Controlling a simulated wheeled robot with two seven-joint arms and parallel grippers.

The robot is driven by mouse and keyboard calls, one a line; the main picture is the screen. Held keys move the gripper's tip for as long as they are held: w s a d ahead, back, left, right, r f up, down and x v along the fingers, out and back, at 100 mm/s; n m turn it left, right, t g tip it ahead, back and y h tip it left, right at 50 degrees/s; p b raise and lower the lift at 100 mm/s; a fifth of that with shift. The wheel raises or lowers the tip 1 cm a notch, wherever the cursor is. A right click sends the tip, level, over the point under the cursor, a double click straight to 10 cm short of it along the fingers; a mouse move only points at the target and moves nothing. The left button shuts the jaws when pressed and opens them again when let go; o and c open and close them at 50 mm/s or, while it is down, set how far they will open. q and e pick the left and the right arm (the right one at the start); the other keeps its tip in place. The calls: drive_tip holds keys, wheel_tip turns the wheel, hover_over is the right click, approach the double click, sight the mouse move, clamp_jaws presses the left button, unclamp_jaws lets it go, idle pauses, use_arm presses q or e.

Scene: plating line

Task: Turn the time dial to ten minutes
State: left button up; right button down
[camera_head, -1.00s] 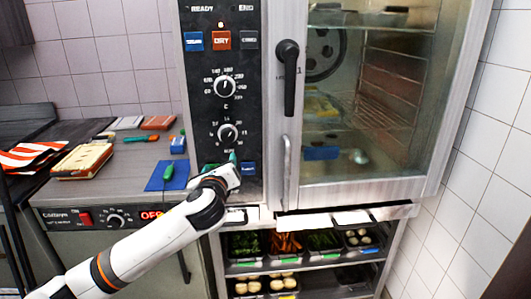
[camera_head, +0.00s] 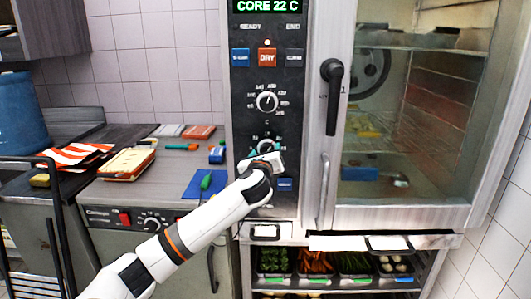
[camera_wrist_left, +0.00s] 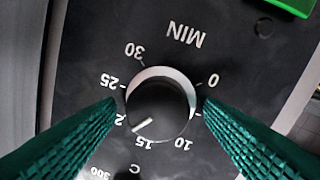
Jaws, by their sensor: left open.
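The time dial (camera_wrist_left: 160,105) is a round black knob with a pale rim, under a MIN label in the left wrist view, where the panel appears upside down. Its white pointer line lies between the 15 mark and the partly hidden 20 mark. My left gripper (camera_wrist_left: 162,102) is open, with its green ridged fingers on either side of the knob; I cannot tell whether they touch it. In the head view my left gripper (camera_head: 264,157) is at the lower dial on the oven panel and covers much of it. My right gripper is not in view.
The temperature dial (camera_head: 267,102) is just above, with blue, red and dark buttons over it. The oven door handle (camera_head: 333,95) stands to the right. A blue mat (camera_head: 196,188) and packages lie on the left counter. Vegetable trays (camera_head: 314,262) are below.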

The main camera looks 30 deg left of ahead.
use_arm(q)
drive_tip(key=shift+w, duration=0.1)
drive_tip(key=c, duration=1)
drive_tip(key=shift+o, duration=0.2)
drive_tip(key=shift+f+n+y+b, duration=0.1)
drive_tip(key=shift+n+y+b, duration=0.3)
drive_tip(key=shift+n, duration=2.35)
drive_tip(key=shift+f+n+y+b, duration=0.15)
drive_tip(key=shift+n+b, duration=0.45)
drive_tip(key=shift+n, duration=2.1)
drive_tip(key=shift+n+y+b, duration=0.25)
drive_tip(key=shift+n+b, duration=0.25)
drive_tip(key=shift+n, duration=2.25)
